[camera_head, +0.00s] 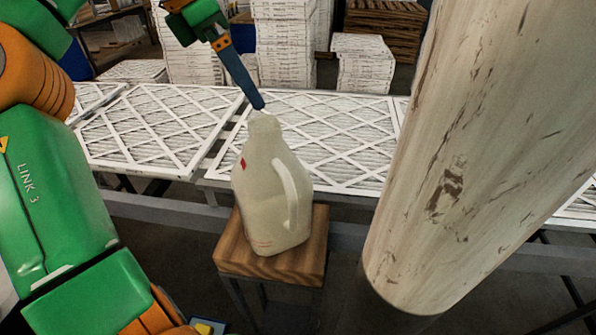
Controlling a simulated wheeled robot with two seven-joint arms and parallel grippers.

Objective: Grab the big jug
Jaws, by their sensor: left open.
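The big jug (262,200) is a cream, translucent plastic jug with a handle on its right side and a small red mark. It stands upright on a small wooden stool (232,262). My left gripper (262,104) comes in from the top left. One blue finger shows, its tip just above or behind the jug's neck; I cannot tell if it touches. The other finger is not clearly seen. The left gripper is open. My right gripper is not in view.
Flat white filters (160,125) lie on a long table behind the jug. A large pale wooden cylinder (470,150) fills the right side, close to the camera. Stacks of white boxes (285,45) and wooden pallets (385,18) stand at the back.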

